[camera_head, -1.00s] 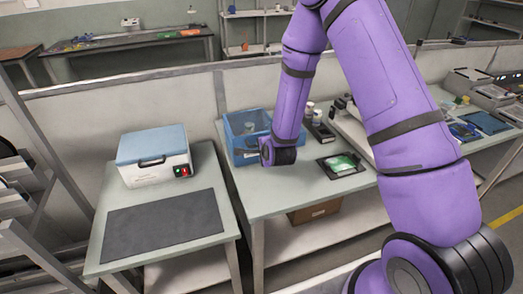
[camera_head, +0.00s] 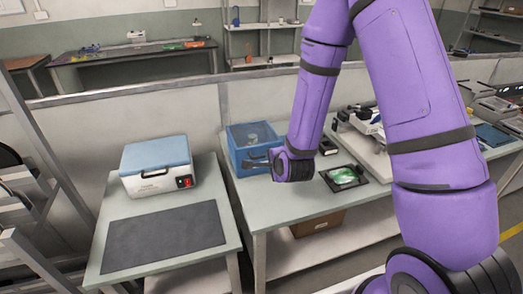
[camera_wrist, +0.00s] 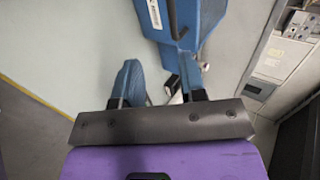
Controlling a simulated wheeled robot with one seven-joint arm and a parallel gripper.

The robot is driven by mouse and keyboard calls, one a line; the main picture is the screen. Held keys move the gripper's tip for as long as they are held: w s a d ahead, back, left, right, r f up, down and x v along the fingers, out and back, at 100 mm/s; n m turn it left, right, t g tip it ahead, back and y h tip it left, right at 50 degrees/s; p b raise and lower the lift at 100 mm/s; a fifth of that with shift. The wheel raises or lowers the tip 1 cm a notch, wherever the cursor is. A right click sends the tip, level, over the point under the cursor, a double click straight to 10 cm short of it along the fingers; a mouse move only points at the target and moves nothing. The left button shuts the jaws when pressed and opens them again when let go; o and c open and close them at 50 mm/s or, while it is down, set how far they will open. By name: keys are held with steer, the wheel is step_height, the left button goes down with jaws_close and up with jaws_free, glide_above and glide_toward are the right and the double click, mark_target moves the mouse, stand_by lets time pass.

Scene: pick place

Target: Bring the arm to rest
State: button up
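My purple arm reaches down from the upper right in the head view. My gripper (camera_head: 254,165) is at its end, in front of the blue crate (camera_head: 236,161) and above the table (camera_head: 289,209). In the wrist view my gripper (camera_wrist: 158,80) has its two fingers apart, with nothing seen held between them. The blue crate (camera_wrist: 187,12) shows beyond the fingers in that view. The fingers are small and partly overlap the crate in the head view, so contact cannot be told.
A blue-lidded white box (camera_head: 158,181) and a dark mat (camera_head: 163,237) lie on the left table. A black tray with a green item (camera_head: 343,176) lies right of my gripper. Equipment lines the right side. A low partition (camera_head: 180,110) runs behind the tables.

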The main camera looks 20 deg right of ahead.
steer(key=s+d+r+n+g, duration=0.1)
steer(key=s+r+n, duration=0.3)
steer(key=r, duration=0.6)
steer(key=s+d+r+n+g, duration=0.1)
steer(key=s+r+n+g, duration=0.3)
steer(key=r, duration=0.6)
steer(key=s+d+r+n, duration=0.2)
steer(key=s+r+n, duration=0.3)
steer(key=s, duration=0.5)
steer(key=s+d+r+n, duration=0.2)
steer(key=s+r+n, duration=0.3)
steer(key=s, duration=0.5)
step_height(320, 180, up, 2)
steer(key=shift+s+d+g, duration=0.2)
steer(key=shift+g, duration=0.1)
